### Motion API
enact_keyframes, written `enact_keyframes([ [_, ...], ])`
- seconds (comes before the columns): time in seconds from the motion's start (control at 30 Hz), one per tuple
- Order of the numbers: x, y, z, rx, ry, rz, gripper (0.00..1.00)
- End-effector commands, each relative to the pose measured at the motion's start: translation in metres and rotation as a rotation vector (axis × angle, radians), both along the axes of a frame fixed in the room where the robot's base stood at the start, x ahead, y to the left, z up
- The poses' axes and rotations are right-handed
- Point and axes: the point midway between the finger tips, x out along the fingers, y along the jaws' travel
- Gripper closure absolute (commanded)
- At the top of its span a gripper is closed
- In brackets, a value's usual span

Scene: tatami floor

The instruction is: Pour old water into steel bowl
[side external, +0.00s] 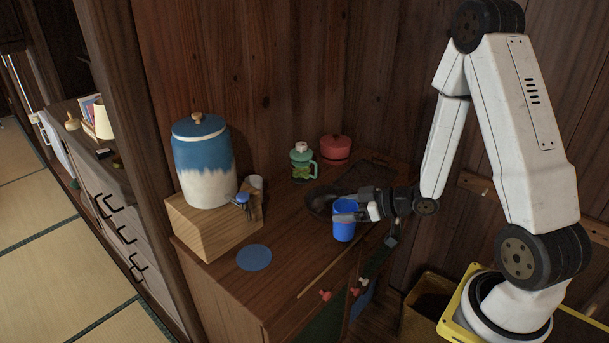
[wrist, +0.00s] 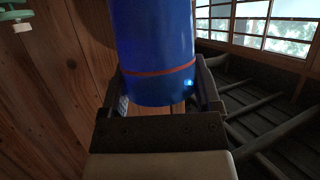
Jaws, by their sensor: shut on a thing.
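A blue cup (side external: 344,230) is held by my gripper (side external: 354,212), above the right front part of the cabinet top. The cup looks upright; whether it holds water cannot be seen. In the wrist view the blue cup (wrist: 153,45), with a thin orange line around it, stands between the two fingers of my gripper (wrist: 160,92). A dark rounded vessel, probably the steel bowl (side external: 316,205), sits just behind and left of the cup, partly hidden by the cup and gripper.
A blue and white dispenser with a tap stands on a wooden block (side external: 212,228) at the left. A blue round coaster (side external: 254,257) lies in front. A green lidded jug (side external: 302,162), red pot (side external: 335,149) and dark tray (side external: 378,172) stand behind. A thin stick lies near the front edge.

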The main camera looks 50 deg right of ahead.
Motion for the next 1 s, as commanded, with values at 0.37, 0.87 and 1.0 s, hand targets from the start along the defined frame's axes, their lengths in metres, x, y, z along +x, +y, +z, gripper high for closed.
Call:
enact_keyframes([
  [0.37, 0.012, -0.009, -0.001, 0.000, -0.002, 0.009, 0.85],
  [0.87, 0.079, -0.069, -0.010, -0.001, -0.001, 0.077, 0.85],
  [1.0, 0.096, -0.090, -0.013, -0.001, -0.001, 0.098, 0.85],
])
